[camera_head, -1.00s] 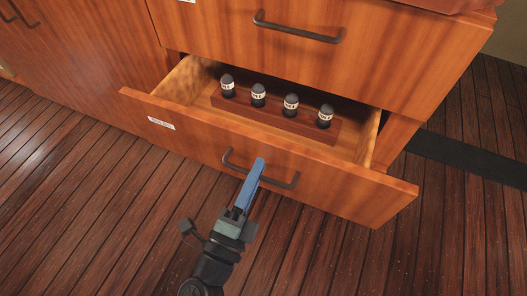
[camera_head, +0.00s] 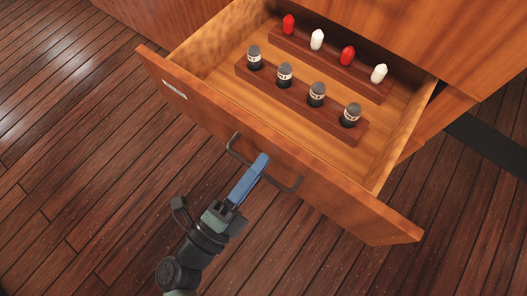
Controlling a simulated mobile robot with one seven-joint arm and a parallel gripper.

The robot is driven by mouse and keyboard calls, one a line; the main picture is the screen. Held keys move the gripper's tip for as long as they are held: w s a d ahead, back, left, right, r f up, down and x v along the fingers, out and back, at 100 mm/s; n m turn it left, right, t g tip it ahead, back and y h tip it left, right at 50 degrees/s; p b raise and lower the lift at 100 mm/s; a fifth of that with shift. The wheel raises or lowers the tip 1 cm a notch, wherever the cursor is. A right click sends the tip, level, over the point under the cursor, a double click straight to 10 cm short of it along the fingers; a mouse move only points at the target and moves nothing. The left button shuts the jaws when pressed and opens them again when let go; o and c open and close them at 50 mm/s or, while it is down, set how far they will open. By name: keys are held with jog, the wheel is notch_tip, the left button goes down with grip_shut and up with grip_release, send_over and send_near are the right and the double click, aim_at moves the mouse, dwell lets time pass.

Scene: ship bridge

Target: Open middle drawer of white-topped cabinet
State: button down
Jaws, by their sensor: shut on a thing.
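The wooden drawer (camera_head: 205,97) stands well out of the cabinet (camera_head: 470,45), with its inside in view. Its dark bar handle (camera_head: 290,187) is on the front panel. My gripper (camera_head: 262,163), with blue fingers, is shut on the handle near its middle. The cabinet's top is outside the view, so I cannot see whether it is white. I cannot tell from this view which drawer of the stack this is.
Inside the drawer, a front wooden rack (camera_head: 300,104) holds several dark capped bottles. A rear rack (camera_head: 333,65) holds red and white pieces. The plank floor (camera_head: 90,150) around the drawer is clear. A dark strip (camera_head: 490,150) lies on the floor at right.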

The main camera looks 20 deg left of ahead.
jog(key=shift+s+a, duration=0.1)
jog(key=shift+s, duration=0.05)
jog(key=c, duration=1.2)
grip_release()
jog(key=shift+s, duration=0.1)
jog(key=p+v, duration=0.2)
jog(key=v, duration=1)
jog(key=shift+s+a, duration=0.15)
jog(key=shift+s, duration=0.2)
